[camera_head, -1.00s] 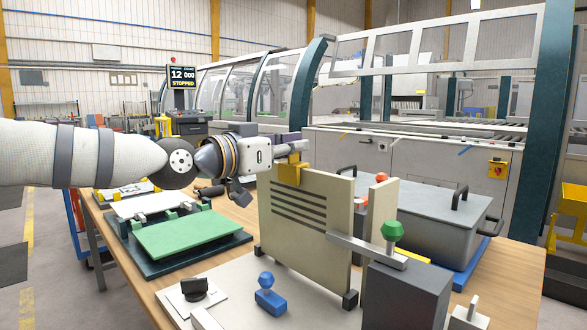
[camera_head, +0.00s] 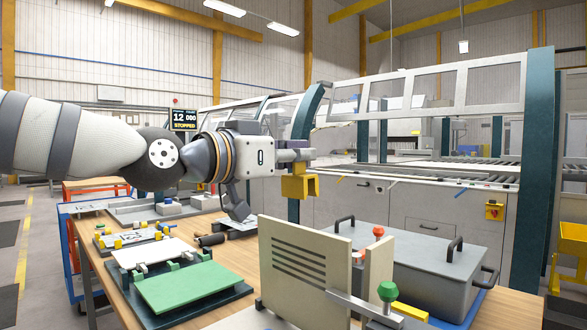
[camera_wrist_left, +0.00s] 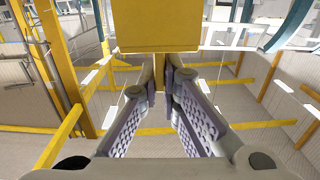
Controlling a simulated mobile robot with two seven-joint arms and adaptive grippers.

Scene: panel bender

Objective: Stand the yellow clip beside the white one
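My left gripper (camera_head: 298,152) is shut on the yellow clip (camera_head: 300,187) and holds it in the air above the upright cream panel (camera_head: 295,265). The clip hangs below the fingertips, its open side down, clear of the panel's top edge. In the left wrist view the yellow clip (camera_wrist_left: 160,35) fills the top middle, between the finger ends of the left gripper (camera_wrist_left: 168,72). I cannot make out a white clip for certain. My right gripper is not in view.
A green plate (camera_head: 190,287) and a white plate (camera_head: 152,252) lie on a dark fixture at left. A grey lidded box (camera_head: 415,262) stands right of the panel. A green knob (camera_head: 388,291) and a red knob (camera_head: 378,231) rise close by. A grey tray (camera_head: 130,214) is farther back.

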